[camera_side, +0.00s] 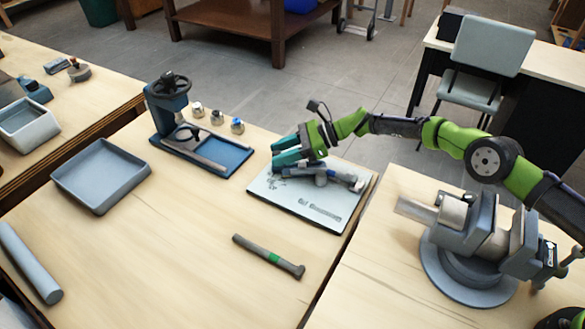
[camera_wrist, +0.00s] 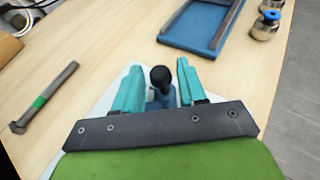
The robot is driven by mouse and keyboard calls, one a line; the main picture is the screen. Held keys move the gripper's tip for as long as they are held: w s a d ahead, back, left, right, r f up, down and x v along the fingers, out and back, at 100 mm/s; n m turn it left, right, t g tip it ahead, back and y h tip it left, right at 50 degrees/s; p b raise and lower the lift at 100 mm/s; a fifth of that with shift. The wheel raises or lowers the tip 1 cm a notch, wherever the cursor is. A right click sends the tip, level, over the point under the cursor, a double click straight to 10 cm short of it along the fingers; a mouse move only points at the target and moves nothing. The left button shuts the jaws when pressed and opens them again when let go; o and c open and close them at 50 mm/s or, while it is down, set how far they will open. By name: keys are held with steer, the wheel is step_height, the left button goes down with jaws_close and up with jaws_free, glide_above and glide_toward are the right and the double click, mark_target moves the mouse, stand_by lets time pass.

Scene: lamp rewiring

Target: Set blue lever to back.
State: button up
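In the wrist view a blue part with a round black knob (camera_wrist: 161,78) stands between the fingers of my gripper (camera_wrist: 159,82); it looks like the blue lever, but its tilt is hard to tell. The teal fingers are spread, with a gap visible on both sides of the knob. In the side view my gripper (camera_side: 288,150) is low over the upper left of a white panel (camera_side: 310,212). A blue-grey fixture (camera_side: 325,176) lies on that panel, partly hidden by my gripper. The lever's knob cannot be made out there.
A blue press with a handwheel (camera_side: 168,100) stands left of my gripper, with several small capped weights (camera_side: 237,127) behind. A hammer with a green band (camera_side: 268,257) lies in front. A grey tray (camera_side: 101,176) is farther left. The front tabletop is mostly clear.

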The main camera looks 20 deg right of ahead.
jaws_close()
steer(key=shift+w, duration=0.1)
steer(key=w+d+m+t, duration=0.1)
steer(key=m+t, duration=0.1)
steer(key=w+d+m+t+h, duration=0.1)
steer(key=t, duration=0.1)
steer(key=shift+w+d+m+h, duration=0.15)
steer(key=shift+w+m+h, duration=0.15)
steer(key=shift+w+m, duration=0.1)
steer(key=shift+w+d+t, duration=0.2)
steer(key=shift+d+t, duration=0.1)
steer(key=shift+w+d, duration=0.65)
steer(key=shift+d, duration=0.4)
steer(key=shift+o, duration=1.5)
jaws_free()
